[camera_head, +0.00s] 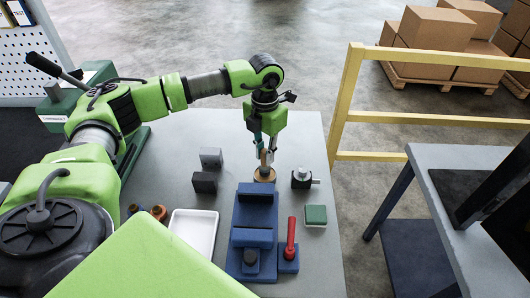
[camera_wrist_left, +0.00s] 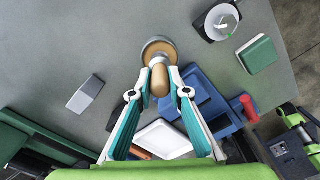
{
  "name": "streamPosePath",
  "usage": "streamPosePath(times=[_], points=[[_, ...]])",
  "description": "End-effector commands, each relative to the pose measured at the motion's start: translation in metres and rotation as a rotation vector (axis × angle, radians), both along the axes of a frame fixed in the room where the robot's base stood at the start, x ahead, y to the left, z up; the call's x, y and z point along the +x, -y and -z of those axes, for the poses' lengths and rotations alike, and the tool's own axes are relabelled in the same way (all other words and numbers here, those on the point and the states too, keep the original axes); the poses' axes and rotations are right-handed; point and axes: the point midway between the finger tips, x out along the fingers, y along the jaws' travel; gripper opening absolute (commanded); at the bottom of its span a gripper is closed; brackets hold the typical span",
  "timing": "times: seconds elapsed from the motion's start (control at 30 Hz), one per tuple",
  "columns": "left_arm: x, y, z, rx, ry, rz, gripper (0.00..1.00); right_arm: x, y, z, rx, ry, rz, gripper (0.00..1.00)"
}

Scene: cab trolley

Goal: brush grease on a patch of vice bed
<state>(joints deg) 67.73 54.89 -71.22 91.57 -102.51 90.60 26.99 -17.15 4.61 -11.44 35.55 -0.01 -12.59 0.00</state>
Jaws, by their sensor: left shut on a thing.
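My left gripper (camera_head: 264,152) points down over the grey table and is shut on a wooden handle (camera_wrist_left: 159,80), which looks like the brush's. The handle stands roughly upright over a round tan pot (camera_head: 264,174), also seen in the left wrist view (camera_wrist_left: 160,48). The brush's lower end is hidden, so I cannot tell whether it is inside the pot. The blue vice (camera_head: 255,212) stands on the table just nearer than the pot, with a red handle (camera_head: 291,232) at its right. No grease shows on its bed. My right gripper is in neither view.
A white tray (camera_head: 207,248) lies left of the vice, beside small orange-brown cylinders (camera_head: 158,212). Two grey blocks (camera_head: 204,182) stand left of the pot. A knobbed metal piece (camera_head: 301,178) and a green block (camera_head: 315,214) lie right. A yellow railing (camera_head: 346,100) stands beyond the table's right edge.

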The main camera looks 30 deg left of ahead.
Motion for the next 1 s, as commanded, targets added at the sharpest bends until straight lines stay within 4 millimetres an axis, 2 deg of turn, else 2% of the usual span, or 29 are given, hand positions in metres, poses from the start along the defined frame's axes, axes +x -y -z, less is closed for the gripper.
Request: streamPosePath(times=[1.0], points=[[0.0002,0.0001,0.0081,0.0,0.001,0.0,0.0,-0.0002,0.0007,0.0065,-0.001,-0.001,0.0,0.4]])
